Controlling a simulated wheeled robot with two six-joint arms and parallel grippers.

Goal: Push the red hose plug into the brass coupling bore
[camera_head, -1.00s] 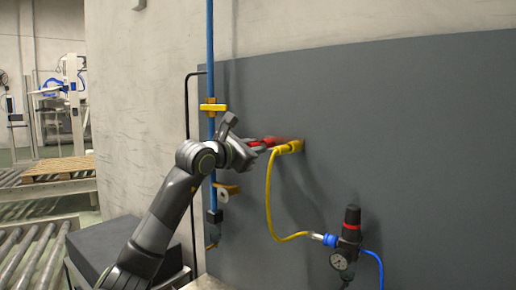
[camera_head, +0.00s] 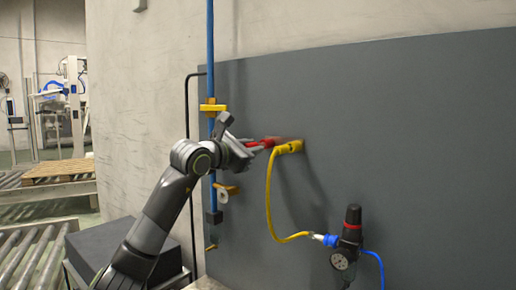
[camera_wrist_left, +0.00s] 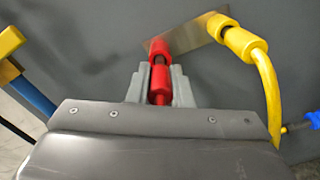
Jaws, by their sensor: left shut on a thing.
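The red hose plug (camera_wrist_left: 160,85) is held between the grey fingers of my left gripper (camera_wrist_left: 159,90). In the head view the left gripper (camera_head: 250,148) reaches from the left toward the grey panel, with the red plug (camera_head: 262,144) pointing right. In the left wrist view a red collar (camera_wrist_left: 160,47) sits just ahead of the plug at a metal plate (camera_wrist_left: 190,34), in line with it. A short darker section shows between the collar and the plug. The bore itself is hidden, and I cannot tell how deep the plug sits. My right gripper is not in view.
A yellow plug (camera_wrist_left: 237,42) with a yellow hose (camera_wrist_left: 266,85) sits close to the right on the same plate. A pressure regulator (camera_head: 347,240) hangs lower right. A blue pipe with a yellow valve handle (camera_head: 213,107) runs behind my left arm.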

